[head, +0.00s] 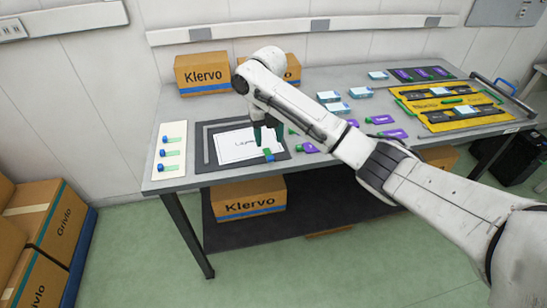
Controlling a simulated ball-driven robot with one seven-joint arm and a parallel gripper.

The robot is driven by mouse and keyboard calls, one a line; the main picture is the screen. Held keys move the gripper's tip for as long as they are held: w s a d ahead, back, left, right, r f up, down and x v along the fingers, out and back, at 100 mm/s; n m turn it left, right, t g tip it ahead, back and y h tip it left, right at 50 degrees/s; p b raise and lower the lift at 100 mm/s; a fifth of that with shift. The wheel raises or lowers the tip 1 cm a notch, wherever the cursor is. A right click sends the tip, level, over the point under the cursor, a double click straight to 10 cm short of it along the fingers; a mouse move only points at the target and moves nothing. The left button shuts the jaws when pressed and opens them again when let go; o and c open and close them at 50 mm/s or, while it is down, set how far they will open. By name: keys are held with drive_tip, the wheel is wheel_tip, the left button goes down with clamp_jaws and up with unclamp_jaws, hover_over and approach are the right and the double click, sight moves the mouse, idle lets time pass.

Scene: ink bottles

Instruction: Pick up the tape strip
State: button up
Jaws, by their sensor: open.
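A small green tape strip with a blue end (269,154) lies by the lower right edge of a white printed sheet (235,149) on a dark mat (215,173). Similar green strips with blue ends (171,153) lie in a column on a pale board (174,131) at the table's left. My gripper (262,144) points down over the right part of the sheet, just above the nearer strip. It is open, with nothing visible in it. I cannot tell whether its fingertips touch the strip or the sheet. My arm hides part of the table behind it.
A yellow tray (466,121) is at the right. Klervo cartons (203,74) stand at the back; another carton (248,199) is under the grey table (184,105).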

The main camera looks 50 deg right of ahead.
sight(270, 156)
wheel_tip(270, 156, down, 2)
drive_tip(key=shift+f, duration=0.25)
drive_tip(key=f, duration=0.4)
drive_tip(key=shift+w+d+p, duration=0.1)
drive_tip(key=shift+d+p, duration=0.3)
drive_tip(key=shift+f, duration=0.6)
drive_tip(key=shift+c, duration=0.4)
drive_tip(key=c, duration=0.7)
